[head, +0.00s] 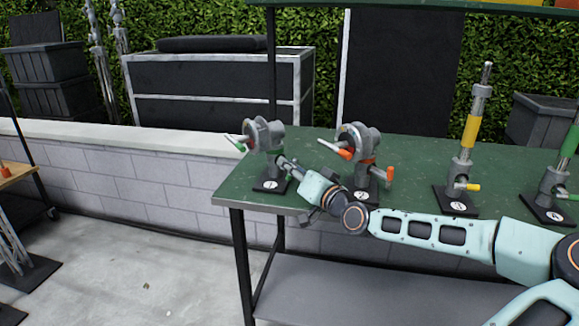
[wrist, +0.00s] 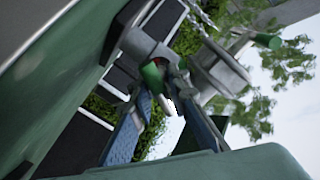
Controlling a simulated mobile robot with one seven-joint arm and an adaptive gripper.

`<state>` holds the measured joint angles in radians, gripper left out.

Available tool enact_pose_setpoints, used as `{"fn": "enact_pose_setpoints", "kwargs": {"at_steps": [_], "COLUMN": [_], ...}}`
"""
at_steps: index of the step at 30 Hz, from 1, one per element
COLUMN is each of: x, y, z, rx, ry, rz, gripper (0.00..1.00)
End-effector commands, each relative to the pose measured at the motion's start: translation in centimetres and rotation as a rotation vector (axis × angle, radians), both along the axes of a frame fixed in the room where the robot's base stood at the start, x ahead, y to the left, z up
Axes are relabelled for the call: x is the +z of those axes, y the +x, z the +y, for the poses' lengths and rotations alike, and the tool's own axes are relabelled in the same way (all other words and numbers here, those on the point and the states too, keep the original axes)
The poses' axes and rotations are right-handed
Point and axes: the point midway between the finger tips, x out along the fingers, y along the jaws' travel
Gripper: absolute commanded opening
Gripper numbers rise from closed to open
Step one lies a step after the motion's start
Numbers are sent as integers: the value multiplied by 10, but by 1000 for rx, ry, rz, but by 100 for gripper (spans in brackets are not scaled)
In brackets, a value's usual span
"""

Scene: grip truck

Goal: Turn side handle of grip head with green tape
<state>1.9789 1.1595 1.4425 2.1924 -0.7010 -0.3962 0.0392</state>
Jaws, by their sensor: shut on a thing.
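The grip head with green tape (head: 264,134) stands upright on a black base at the left end of the green table. A green-tipped handle (head: 237,142) sticks out on its left. My gripper (head: 284,163) reaches it from the lower right. In the wrist view, my gripper (wrist: 165,98) has its two blue-padded fingers around a green-tipped side handle (wrist: 153,75), below the grey metal head (wrist: 219,72). It is shut on this handle. Another green handle end (wrist: 268,41) shows at upper right. The exact finger contact is partly hidden.
A grip head with orange-red handles (head: 362,143) stands just right, close to my arm. Stands with yellow tape (head: 470,132) and green tape (head: 570,141) are farther right. The green table (head: 415,158) has bare room between them. A low block wall (head: 120,168) runs behind.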

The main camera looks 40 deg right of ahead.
Motion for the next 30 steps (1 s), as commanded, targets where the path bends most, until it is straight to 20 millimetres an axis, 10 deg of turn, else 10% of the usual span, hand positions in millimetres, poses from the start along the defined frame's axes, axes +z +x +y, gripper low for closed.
{"fn": "enact_pose_setpoints", "kwargs": {"at_steps": [20, 21, 24, 30], "x": [1, 1, 1, 0], "y": [0, 0, 0, 0], "z": [-1, -1, -1, -1], "rx": [-4, -4, -2, -2], "ry": [-52, -52, -52, -51], "rz": [2, 2, 2, 3], "gripper": [0, 20, 31, 33]}}
